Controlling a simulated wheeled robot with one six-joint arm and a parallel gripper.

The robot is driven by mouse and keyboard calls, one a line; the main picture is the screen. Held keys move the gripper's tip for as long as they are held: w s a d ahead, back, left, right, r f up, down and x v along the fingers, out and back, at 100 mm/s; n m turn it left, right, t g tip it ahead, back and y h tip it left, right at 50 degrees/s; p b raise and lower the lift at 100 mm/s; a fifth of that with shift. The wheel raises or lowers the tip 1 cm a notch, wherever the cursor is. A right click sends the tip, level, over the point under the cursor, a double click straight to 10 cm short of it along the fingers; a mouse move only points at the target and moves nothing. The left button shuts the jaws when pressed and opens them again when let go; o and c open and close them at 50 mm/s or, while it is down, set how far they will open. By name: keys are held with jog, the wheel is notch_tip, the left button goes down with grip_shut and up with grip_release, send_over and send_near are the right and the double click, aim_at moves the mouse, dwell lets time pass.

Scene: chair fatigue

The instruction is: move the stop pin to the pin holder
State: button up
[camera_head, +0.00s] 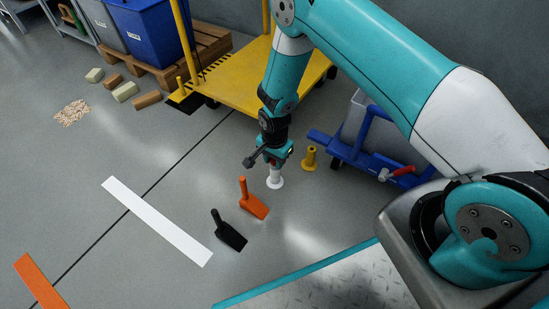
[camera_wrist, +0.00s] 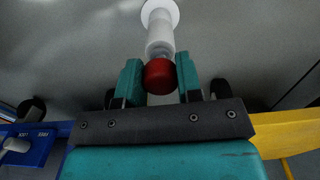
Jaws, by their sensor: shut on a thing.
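My gripper (camera_head: 272,158) points down at the floor and is shut on the red round head of the stop pin (camera_wrist: 160,76), which sits between the two teal fingers in the wrist view. Right below the head is a white upright cylinder with a round flange at the floor, likely the pin holder (camera_head: 275,179); it also shows in the wrist view (camera_wrist: 160,36). The pin's lower part does not show, so I cannot tell how deep it is in the white cylinder. A yellow upright post with a hole (camera_head: 310,158) stands just right of it.
A yellow cart (camera_head: 239,83) is behind. The floor left of the scoops is mostly clear.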

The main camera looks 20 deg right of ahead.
jog(key=shift+f, duration=0.15)
jog(key=o, duration=1)
jog(key=shift+c, duration=0.2)
notch_tip(320, 180, up, 18)
jog(key=p, duration=0.9)
jog(key=shift+f, duration=0.25)
jog(key=shift+r, duration=0.1)
